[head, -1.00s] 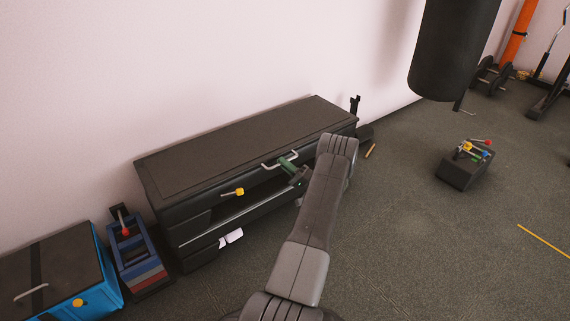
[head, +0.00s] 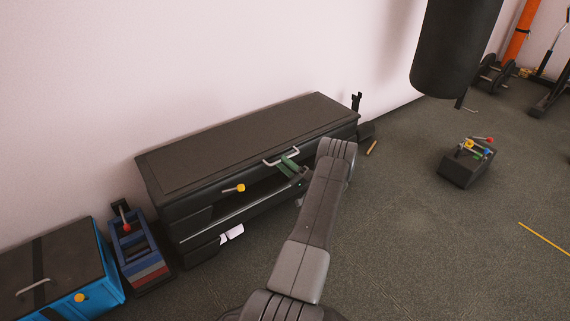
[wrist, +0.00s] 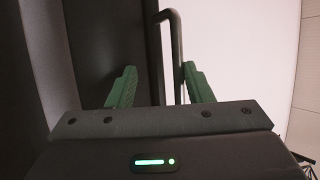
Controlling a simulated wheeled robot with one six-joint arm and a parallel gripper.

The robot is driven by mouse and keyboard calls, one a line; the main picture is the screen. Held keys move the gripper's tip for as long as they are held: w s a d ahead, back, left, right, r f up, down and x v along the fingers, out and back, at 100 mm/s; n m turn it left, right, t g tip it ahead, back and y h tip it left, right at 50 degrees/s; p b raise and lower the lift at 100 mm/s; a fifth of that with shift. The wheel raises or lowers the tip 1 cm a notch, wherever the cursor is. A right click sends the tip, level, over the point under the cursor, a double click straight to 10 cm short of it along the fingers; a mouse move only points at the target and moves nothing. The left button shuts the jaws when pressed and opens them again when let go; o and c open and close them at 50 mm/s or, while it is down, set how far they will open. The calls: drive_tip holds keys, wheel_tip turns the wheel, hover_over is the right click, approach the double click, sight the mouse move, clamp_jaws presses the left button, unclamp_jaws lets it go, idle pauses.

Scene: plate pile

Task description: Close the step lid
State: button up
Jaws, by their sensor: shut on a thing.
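The step (head: 205,213) is a long black bench-like box against the wall in the head view. Its lid (head: 245,140) is a dark flat top with a pale bar handle (head: 270,162) on the front edge. A dark opening shows in the front below the lid. My gripper (head: 290,165) is at the handle, its green fingers shut on it. In the wrist view the handle (wrist: 174,45) rises between the green fingers of my gripper (wrist: 160,88). My arm hides the step's right front.
A yellow knob (head: 240,188) sticks out from the step's front. A blue box (head: 105,270) and a blue-grey caddy (head: 135,245) stand at left. A punching bag (head: 452,50) hangs at right. A small black box (head: 462,172) stands on the open floor.

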drive_tip(key=shift+s+f, duration=0.1)
drive_tip(key=shift+f, duration=0.3)
drive_tip(key=p+v, duration=0.2)
drive_tip(key=v, duration=1.1)
drive_tip(key=shift+d, duration=0.25)
drive_tip(key=shift+s+a+r, duration=0.1)
drive_tip(key=shift+r, duration=0.05)
drive_tip(key=b+x, duration=0.1)
drive_tip(key=x, duration=0.9)
drive_tip(key=shift+w+a+r, duration=0.25)
drive_tip(key=shift+w, duration=0.05)
